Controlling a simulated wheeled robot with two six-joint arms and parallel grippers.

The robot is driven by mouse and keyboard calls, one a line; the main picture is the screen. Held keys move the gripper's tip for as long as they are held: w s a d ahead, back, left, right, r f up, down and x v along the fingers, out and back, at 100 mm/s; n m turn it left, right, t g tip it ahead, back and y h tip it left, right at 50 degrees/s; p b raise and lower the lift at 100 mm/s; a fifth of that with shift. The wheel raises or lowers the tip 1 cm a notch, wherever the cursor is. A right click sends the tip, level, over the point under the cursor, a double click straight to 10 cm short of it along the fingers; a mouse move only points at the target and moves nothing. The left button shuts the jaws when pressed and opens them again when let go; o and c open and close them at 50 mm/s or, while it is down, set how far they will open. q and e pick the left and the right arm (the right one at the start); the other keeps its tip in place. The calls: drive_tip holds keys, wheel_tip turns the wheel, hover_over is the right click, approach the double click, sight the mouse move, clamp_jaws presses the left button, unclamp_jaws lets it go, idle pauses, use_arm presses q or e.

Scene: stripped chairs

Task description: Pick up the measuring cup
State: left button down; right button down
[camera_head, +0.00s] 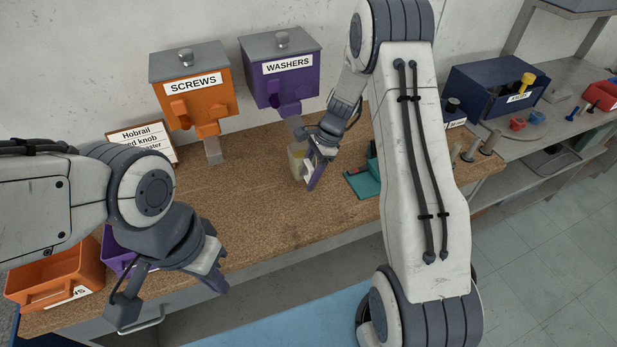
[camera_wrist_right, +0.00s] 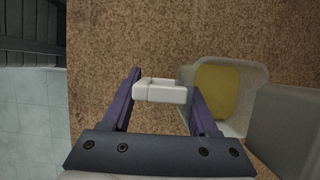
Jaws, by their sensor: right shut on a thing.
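The measuring cup (camera_head: 296,158) is a small, pale translucent cup on the wooden bench below the purple washers dispenser. In the right wrist view the cup (camera_wrist_right: 253,75) has a yellow area showing in it, and its white handle (camera_wrist_right: 160,90) lies between the fingers. My right gripper (camera_head: 314,172) is shut on the handle, with the cup just beside the fingers; the gripper also shows in the right wrist view (camera_wrist_right: 163,97). Whether the cup touches the bench is unclear. My left gripper (camera_head: 218,275) hangs at the bench's front edge, its finger gap hidden.
The orange screws dispenser (camera_head: 206,98) and purple washers dispenser (camera_head: 283,83) are on the wall. The washers' grey spout (camera_head: 296,126) is close to the cup. An orange bin (camera_head: 55,275) stands at left, a teal item (camera_head: 362,184) at right. The middle bench (camera_head: 240,195) is clear.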

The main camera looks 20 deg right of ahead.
drive_tip(key=shift+r+b, duration=0.3)
drive_tip(key=shift+r, duration=0.65)
drive_tip(key=shift+s+r, duration=0.15)
drive_tip(key=s+b, duration=0.1)
drive_tip(key=s, duration=0.3)
drive_tip(key=s+b, duration=0.1)
drive_tip(key=s, duration=0.4)
drive_tip(key=s+b, duration=0.2)
drive_tip(key=s, duration=0.2)
drive_tip(key=shift+s+d, duration=0.15)
drive_tip(key=shift+d, duration=0.1)
drive_tip(key=shift+s+d+b, duration=0.1)
drive_tip(key=shift+s+b, duration=0.3)
drive_tip(key=shift+s, duration=1.7)
drive_tip(key=shift+s, duration=0.1)
drive_tip(key=c, duration=0.7)
unclamp_jaws()
clamp_jaws()
